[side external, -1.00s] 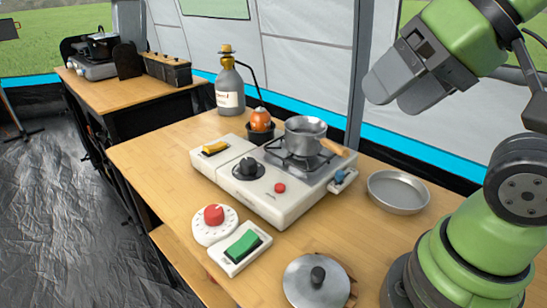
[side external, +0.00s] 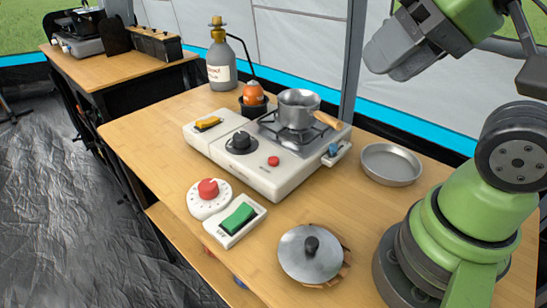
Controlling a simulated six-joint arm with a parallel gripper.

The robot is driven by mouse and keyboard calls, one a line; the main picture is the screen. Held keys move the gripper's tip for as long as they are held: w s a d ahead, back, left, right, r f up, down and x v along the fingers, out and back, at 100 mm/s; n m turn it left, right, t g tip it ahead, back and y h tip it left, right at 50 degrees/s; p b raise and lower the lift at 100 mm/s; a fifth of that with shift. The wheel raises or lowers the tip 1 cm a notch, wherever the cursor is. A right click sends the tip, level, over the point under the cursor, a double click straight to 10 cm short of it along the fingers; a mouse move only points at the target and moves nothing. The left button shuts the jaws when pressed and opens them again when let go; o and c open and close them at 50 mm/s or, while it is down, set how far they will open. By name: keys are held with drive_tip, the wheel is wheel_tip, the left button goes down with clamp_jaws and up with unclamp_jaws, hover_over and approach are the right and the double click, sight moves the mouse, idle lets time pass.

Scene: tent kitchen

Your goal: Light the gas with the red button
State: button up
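A white gas stove (side external: 277,183) stands on the wooden table. Its small round red button (side external: 273,161) is on the front right of the top, and a black knob (side external: 240,141) is to the left of it. No flame shows under the steel pot (side external: 298,108) on the burner. A larger red knob (side external: 208,188) sits on a separate white dial in front of the stove. My gripper (side external: 385,62) is high at the upper right, above and to the right of the stove, touching nothing. Its fingers look close together, but the opening cannot be made out.
A green switch (side external: 239,218) on a white base and a lid (side external: 310,252) lie in front of the stove. A shallow metal pan (side external: 391,163) is to its right. A gas bottle (side external: 222,70) and an orange item in a dark pot (side external: 253,93) stand behind. The table's left part is clear.

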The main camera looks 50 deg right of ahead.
clamp_jaws()
idle(1.4)
